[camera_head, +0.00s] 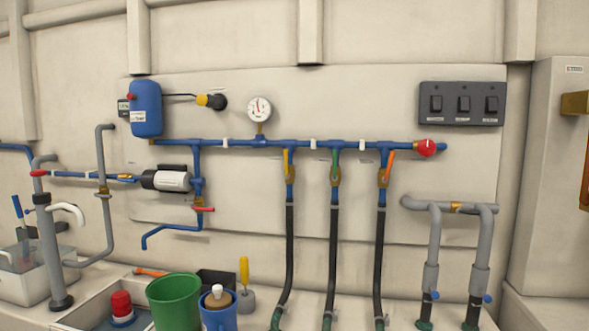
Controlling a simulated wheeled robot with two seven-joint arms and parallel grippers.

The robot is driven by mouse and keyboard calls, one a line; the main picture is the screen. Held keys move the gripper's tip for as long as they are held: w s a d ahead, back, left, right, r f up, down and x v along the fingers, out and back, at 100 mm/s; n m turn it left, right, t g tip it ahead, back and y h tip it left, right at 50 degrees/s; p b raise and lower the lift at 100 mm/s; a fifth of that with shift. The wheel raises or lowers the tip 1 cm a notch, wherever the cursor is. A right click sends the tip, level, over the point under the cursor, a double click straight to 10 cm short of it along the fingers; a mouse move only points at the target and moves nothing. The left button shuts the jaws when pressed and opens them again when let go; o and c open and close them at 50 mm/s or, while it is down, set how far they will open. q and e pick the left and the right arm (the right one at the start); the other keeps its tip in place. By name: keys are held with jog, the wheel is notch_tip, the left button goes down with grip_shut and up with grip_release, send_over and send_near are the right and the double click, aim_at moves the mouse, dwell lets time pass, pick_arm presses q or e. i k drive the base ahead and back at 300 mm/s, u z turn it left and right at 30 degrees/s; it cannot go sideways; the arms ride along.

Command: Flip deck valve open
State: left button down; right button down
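Three valves hang in a row under a blue manifold pipe (350,145) on the wall panel. The left one has a yellow lever (286,162), the middle one a green lever (335,164), the right one an orange lever (389,164). The yellow and green levers stand about upright along their pipes; the orange one leans slightly right. Each brass body has a black hose (333,250) running down from it. The labels are too small to read, so I cannot tell which is the deck valve. Neither of my grippers is in view.
A gauge (259,109), blue tank (146,109), pump (166,179) and switch panel (462,104) are on the wall. A red knob (427,148) ends the manifold. A green bucket (175,300) and blue jug (219,316) stand below left. The space before the levers looks clear.

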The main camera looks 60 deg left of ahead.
aim_at(385, 179)
jog(key=u, duration=2)
